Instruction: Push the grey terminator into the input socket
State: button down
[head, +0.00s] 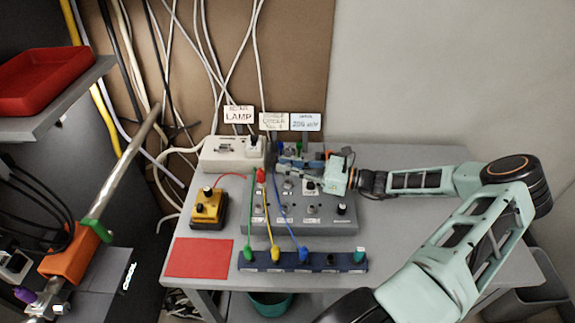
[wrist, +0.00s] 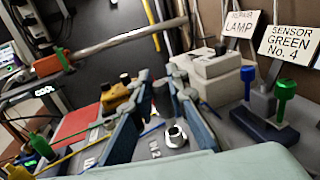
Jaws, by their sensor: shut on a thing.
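My gripper (head: 285,161) reaches in from the right over the rear of the grey box (head: 331,226). In the wrist view its two blue fingers (wrist: 163,98) are closed on a small dark grey piece, which appears to be the grey terminator (wrist: 162,96). The terminator sits between the fingertips, partly covered by them. A silver round socket with a hex nut (wrist: 176,136) shows on the box top, nearer the wrist camera, beside a partly hidden label. I cannot tell whether it is the input socket, or whether the terminator touches any socket.
Green, yellow and blue cables run from the box to a dark blue strip (head: 337,262). A yellow box (head: 209,207) and red mat (head: 200,257) lie to the left. A white power box (head: 225,154) and a rack with blue and green plugs (wrist: 265,128) stand behind.

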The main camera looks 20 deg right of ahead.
jog(key=shift+f+b, duration=0.9)
jog(key=shift+f, duration=0.7)
jog(key=c, duration=1.8)
grip_release()
jog(key=v, duration=1.2)
jog(key=shift+r, duration=0.1)
jog(key=shift+a, duration=0.1)
